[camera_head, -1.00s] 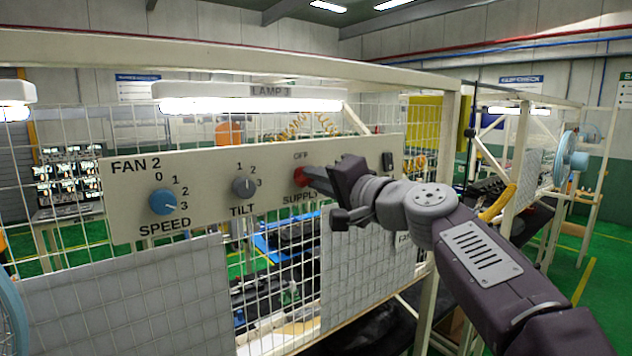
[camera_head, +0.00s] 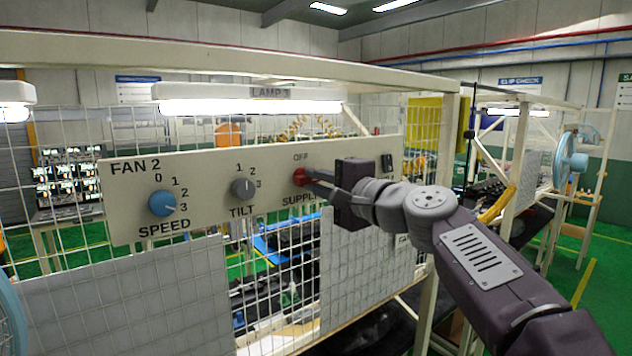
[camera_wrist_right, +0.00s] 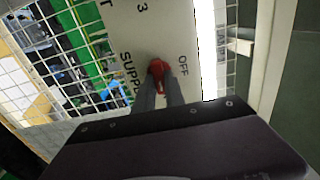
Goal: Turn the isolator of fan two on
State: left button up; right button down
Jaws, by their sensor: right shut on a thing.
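The FAN 2 panel (camera_head: 130,205) is a pale board on the wire mesh. Its isolator is a red knob (camera_head: 300,177) above the word SUPPLY and below the word OFF. In the right wrist view the red knob (camera_wrist_right: 157,74) sits between my fingertips. My right gripper (camera_head: 308,178) is shut on the red knob, its fingers reaching in from the right; it also shows in the right wrist view (camera_wrist_right: 160,88). The fingers partly cover the knob and the lettering around it. My left gripper is not in view.
A blue SPEED knob (camera_head: 163,203) and a grey TILT knob (camera_head: 243,188) are on the same panel to the left. A lamp (camera_head: 250,106) hangs above the panel. A white frame post (camera_head: 444,150) stands just right of the panel, behind my right arm.

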jog(key=c, duration=1.4)
grip_release()
jog(key=shift+d, duration=0.1)
jog(key=b+v, duration=0.4)
jog(key=v, duration=0.5)
jog(key=shift+b, duration=0.35)
